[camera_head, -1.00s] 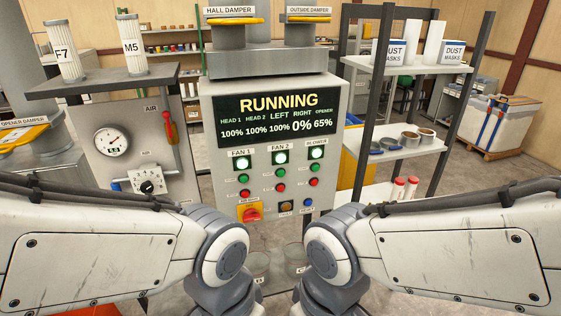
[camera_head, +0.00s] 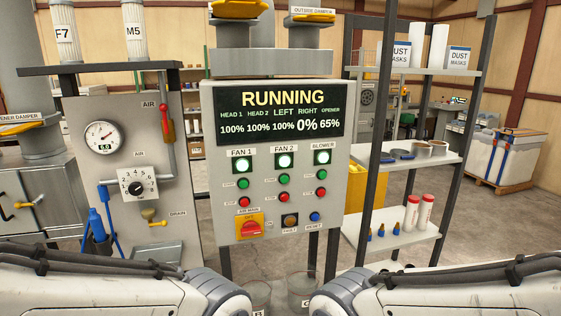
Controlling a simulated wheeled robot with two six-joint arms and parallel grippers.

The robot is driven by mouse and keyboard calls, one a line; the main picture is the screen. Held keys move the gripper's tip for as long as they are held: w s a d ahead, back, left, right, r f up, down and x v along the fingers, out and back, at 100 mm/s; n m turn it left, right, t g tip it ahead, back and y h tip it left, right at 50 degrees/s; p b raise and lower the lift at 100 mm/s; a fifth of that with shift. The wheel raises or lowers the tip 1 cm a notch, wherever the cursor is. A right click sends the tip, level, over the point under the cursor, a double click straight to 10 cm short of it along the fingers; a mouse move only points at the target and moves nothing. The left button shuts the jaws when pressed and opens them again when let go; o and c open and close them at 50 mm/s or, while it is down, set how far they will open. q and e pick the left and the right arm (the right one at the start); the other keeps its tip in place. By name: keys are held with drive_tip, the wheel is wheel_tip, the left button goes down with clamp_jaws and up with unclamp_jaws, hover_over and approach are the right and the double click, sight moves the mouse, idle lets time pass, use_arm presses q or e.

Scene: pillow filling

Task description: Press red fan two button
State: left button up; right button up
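The red fan two button (camera_head: 282,197) is a small round button on the grey control panel (camera_head: 220,140). It sits in the middle column, below the green button (camera_head: 284,179) and the lit white lamp (camera_head: 284,161) under the "FAN 2" label. The panel's screen (camera_head: 280,112) reads "RUNNING". Only parts of my two arms show, low at the left and right. Both grippers are outside the picture, and nothing of mine covers the buttons.
The fan 1 red button (camera_head: 243,202) and the blower red button (camera_head: 321,191) flank it. A gauge board (camera_head: 120,165) stands left, a shelf (camera_head: 400,164) right.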

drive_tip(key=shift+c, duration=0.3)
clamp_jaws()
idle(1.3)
